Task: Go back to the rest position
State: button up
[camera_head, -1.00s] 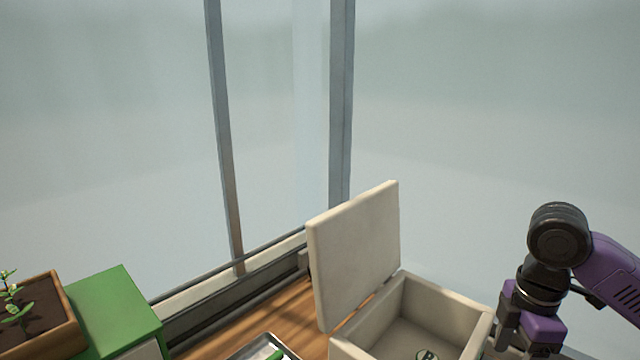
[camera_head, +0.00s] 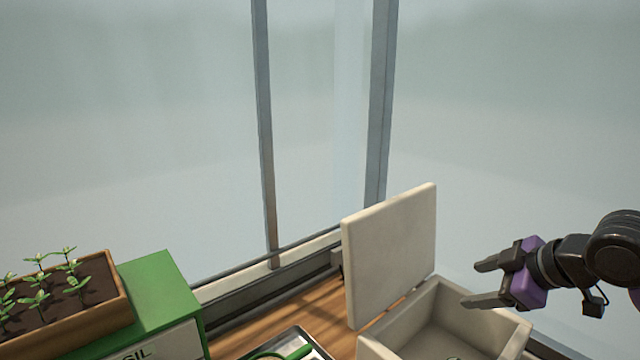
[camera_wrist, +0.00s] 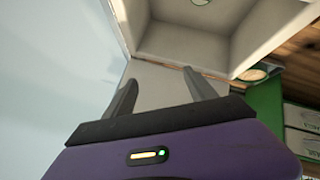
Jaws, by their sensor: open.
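My gripper (camera_head: 474,284) is open and empty at the right of the head view, its two fingers pointing left. It is raised above the right side of an open white box (camera_head: 398,339) whose lid (camera_head: 390,255) stands up at the back. In the wrist view the spread fingers (camera_wrist: 160,88) show with nothing between them, and the box's inner walls (camera_wrist: 185,45) lie beyond. A small part of a round thing shows at the top edge of the wrist view, inside the box.
A green cabinet (camera_head: 162,288) with a labelled drawer stands at the left and bears a wooden planter (camera_head: 85,335) of seedlings. A metal tray (camera_head: 322,354) with a green-handled tool (camera_head: 297,353) lies between cabinet and box. Window posts rise behind.

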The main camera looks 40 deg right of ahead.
jog(key=w+a+r+m+t+h, duration=0.2)
jog(key=w+a+r+m+t, duration=0.3)
jog(key=r, duration=0.4)
jog(key=w+a+r+m+t+h, duration=0.2)
jog(key=w+a+r+m+t, duration=0.15)
jog(key=r+t, duration=0.45)
jog(key=s+a+f+n+g+y, duration=0.2)
jog(key=s+a+f+g+y, duration=0.1)
jog(key=s+a+f, duration=1)
jog(key=s+a+f+n+g+y, duration=0.1)
jog(key=s+a+f+g, duration=0.3)
jog(key=s+a+f, duration=0.9)
notch_tip(320, 180, down, 6)
jog(key=s+y, duration=0.1)
jog(key=s, duration=0.1)
jog(key=shift+s+r+n+y, duration=0.25)
jog(key=shift+s+n+y, duration=0.1)
jog(key=shift+y, duration=0.05)
jog(key=shift+c, duration=0.5)
